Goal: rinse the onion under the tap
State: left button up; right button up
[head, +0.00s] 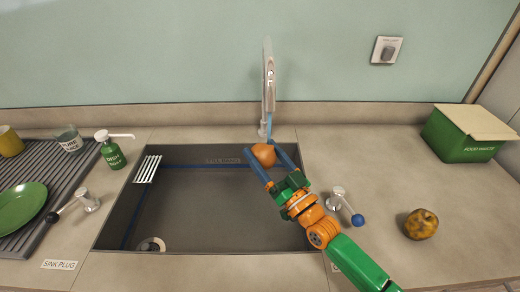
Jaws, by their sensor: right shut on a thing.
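The onion (264,155), round and orange-brown, is between the fingers of my right gripper (262,158), which is shut on it. The gripper reaches in from the lower right and holds the onion over the back right part of the sink (200,205). The tall grey tap (268,80) stands behind the sink, directly behind and above the onion in the picture. A thin blue streak (269,128) shows between tap and onion; it looks like water. A lever with a blue knob (358,220) is right of the sink. My left gripper is not in view.
At left are a drainer (60,185), green plate (20,206), soap bottle (111,152), cups and a sink plug lever (88,202).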

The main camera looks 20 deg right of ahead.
jog(key=s+a+p, duration=0.3)
jog(key=s+a, duration=0.1)
jog(key=s, duration=0.2)
jog(key=shift+s, duration=0.15)
jog(key=shift+r, duration=0.1)
dwell(1.1)
jog(key=s+a+r+p, duration=0.2)
jog(key=s+r+p, duration=0.2)
jog(key=p, duration=0.2)
jog(key=shift+a, duration=0.3)
